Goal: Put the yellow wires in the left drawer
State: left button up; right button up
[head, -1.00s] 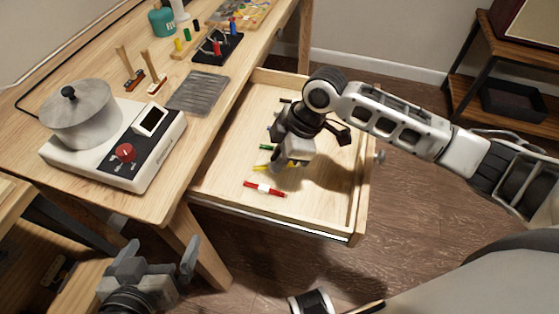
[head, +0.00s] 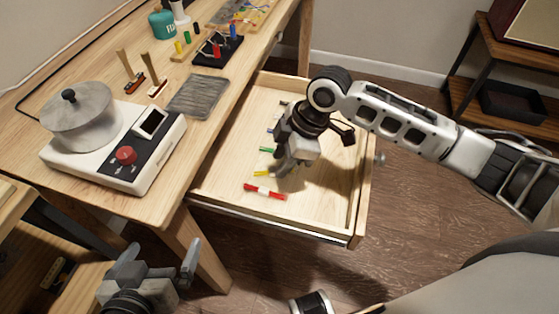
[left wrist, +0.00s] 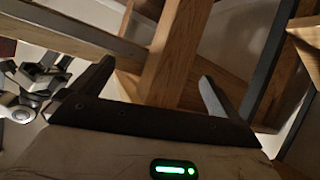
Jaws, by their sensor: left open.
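The yellow wires (head: 263,173) lie on the floor of the open wooden drawer (head: 325,215), between a green bundle and a red one. My right gripper (head: 286,172) reaches down into this drawer just right of the yellow wires and partly covers them. Its fingertips are too hidden to tell whether they hold anything. At the lower left, a second wooden compartment (head: 82,292), perhaps the left drawer, shows partly, with a small dark item inside. My left gripper (head: 162,248) is open and empty near it, and its spread fingers show in the left wrist view (left wrist: 156,72).
Red wires (head: 265,191) and green wires (head: 266,150) lie in the same drawer. A table leg (head: 200,255) stands beside my left gripper.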

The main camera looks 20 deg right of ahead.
jog(key=w+p+v, duration=0.1)
jog(key=v, duration=0.9)
jog(key=shift+s+p, duration=0.3)
jog(key=shift+s, duration=0.15)
jog(key=shift+r, duration=0.15)
